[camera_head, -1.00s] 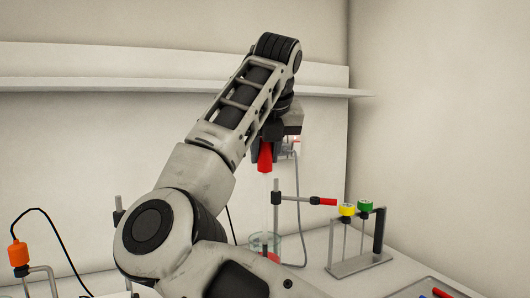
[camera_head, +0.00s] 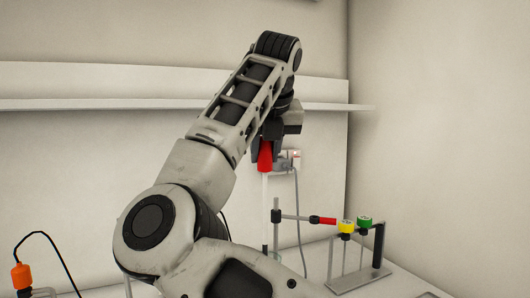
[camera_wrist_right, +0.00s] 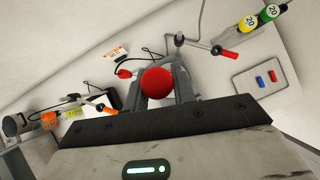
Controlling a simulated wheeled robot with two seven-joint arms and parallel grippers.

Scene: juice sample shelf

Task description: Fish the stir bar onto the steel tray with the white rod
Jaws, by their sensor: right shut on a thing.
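My right gripper (camera_head: 266,152) is shut on the red handle (camera_head: 265,158) of the white rod (camera_head: 264,205). The rod hangs upright, its lower end near the bottom edge of the head view. In the wrist view the rounded red handle end (camera_wrist_right: 157,82) sits between the fingers and hides the rod below. A grey tray (camera_wrist_right: 249,86) lies at the right of the wrist view with a small blue piece and a small red piece on it. I cannot make out the stir bar at the rod's tip. My left gripper is not in view.
A rack (camera_head: 357,280) with a yellow cap (camera_head: 346,226) and a green cap (camera_head: 364,220) stands right of the rod. A stand's arm with a red end (camera_head: 322,220) reaches toward it. A wall shelf (camera_head: 150,104) runs behind. An orange-topped item (camera_head: 20,276) is at lower left.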

